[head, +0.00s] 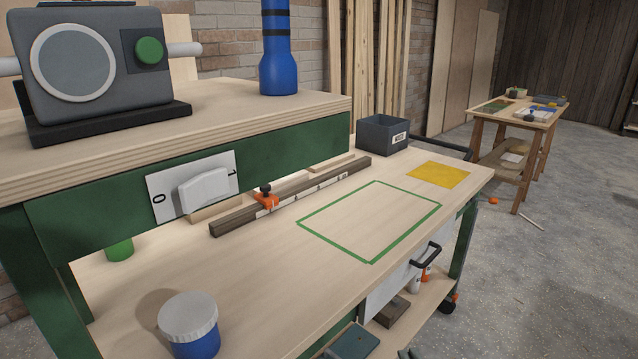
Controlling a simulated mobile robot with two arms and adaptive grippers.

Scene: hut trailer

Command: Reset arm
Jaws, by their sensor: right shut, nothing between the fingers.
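Only a small dark piece of my right gripper (408,354) shows at the bottom edge of the head view, in front of the workbench. The rest of it is cut off by the frame. It is shut and empty, apart from the things on the bench. My left gripper is not in view.
The workbench (240,290) has a green-taped rectangle (336,204), a yellow patch (438,174), a dark bin (382,135), a wooden rail (290,196) and a white-lidded blue jar (189,325). A raised shelf (228,98) overhangs its left side. Floor (545,270) at right is mostly clear.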

